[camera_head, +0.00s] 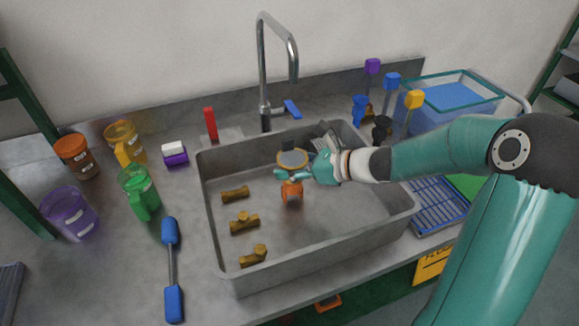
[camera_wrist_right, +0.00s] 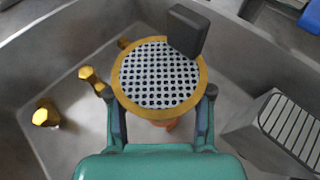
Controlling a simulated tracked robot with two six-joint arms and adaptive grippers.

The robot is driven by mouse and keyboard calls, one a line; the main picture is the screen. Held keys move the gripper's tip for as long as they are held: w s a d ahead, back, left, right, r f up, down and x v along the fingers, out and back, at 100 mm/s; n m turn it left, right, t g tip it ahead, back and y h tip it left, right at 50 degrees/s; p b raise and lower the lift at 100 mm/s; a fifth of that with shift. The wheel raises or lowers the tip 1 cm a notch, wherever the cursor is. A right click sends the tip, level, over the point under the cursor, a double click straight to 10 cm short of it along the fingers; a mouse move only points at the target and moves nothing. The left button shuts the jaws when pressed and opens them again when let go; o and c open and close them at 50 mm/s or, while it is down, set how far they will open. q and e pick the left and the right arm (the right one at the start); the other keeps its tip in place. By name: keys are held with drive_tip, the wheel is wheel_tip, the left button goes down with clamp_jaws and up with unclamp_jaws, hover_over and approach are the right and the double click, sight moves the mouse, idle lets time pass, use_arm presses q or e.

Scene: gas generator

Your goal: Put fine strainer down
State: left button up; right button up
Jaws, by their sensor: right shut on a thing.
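The strainer (camera_head: 292,159), a round mesh disc with a yellow rim and a dark block at its edge, is over the sink (camera_head: 232,268). In the right wrist view the strainer (camera_wrist_right: 158,75) sits between the two fingers of my right gripper (camera_wrist_right: 160,112). My right gripper (camera_head: 303,176) is shut on it, inside the sink's outline. An orange part (camera_head: 291,190) shows just below the strainer; whether they touch is unclear. My left gripper is not in view.
Several brass fittings (camera_head: 243,223) lie on the sink's left floor. A grey ridged block (camera_wrist_right: 288,125) stands right of the gripper. The faucet (camera_head: 262,70) rises behind. Coloured jugs (camera_head: 139,190) and a blue-ended tool (camera_head: 171,262) are on the left counter.

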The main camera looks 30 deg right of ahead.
drive_tip(key=shift+r, duration=0.1)
drive_tip(key=o, duration=0.7)
drive_tip(key=shift+f, duration=0.25)
drive_tip(key=o, duration=0.5)
drive_tip(key=shift+c, duration=0.2)
drive_tip(key=shift+r, duration=0.15)
drive_tip(key=shift+r, duration=0.2)
drive_tip(key=v, duration=1.2)
drive_tip(key=shift+a+f, duration=0.1)
drive_tip(key=shift+f, duration=0.05)
